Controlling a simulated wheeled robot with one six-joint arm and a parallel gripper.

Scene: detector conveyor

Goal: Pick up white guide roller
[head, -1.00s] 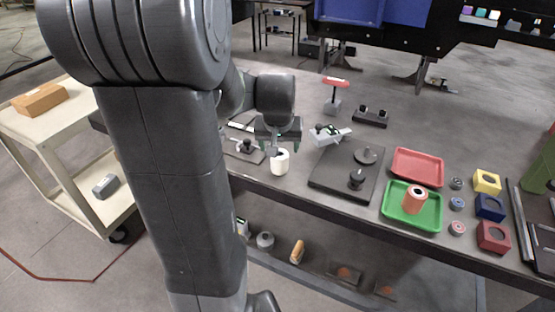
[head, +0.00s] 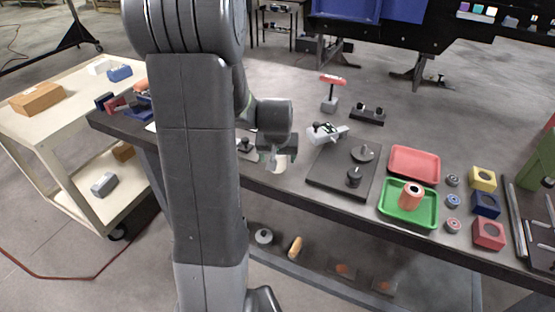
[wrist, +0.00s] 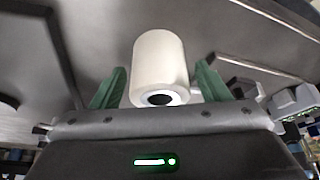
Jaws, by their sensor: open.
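The white guide roller (head: 281,165) stands near the front edge of the dark table, partly hidden by my gripper in the head view. In the wrist view the roller (wrist: 160,65) is a pale cylinder with a dark bore at its near end. My gripper (head: 279,155) is at the roller. Its two green fingers (wrist: 155,88) are open, one on each side of the roller, with a visible gap on the right and a smaller one on the left. I cannot tell whether either finger touches it.
A dark plate with black knobs (head: 328,183) lies right of the roller. Beyond it are a red tray (head: 414,165) and a green tray (head: 426,216) holding an orange roller (head: 411,195). A clamp (head: 326,132) stands just behind, right of my gripper. A cream cart (head: 62,121) stands at left.

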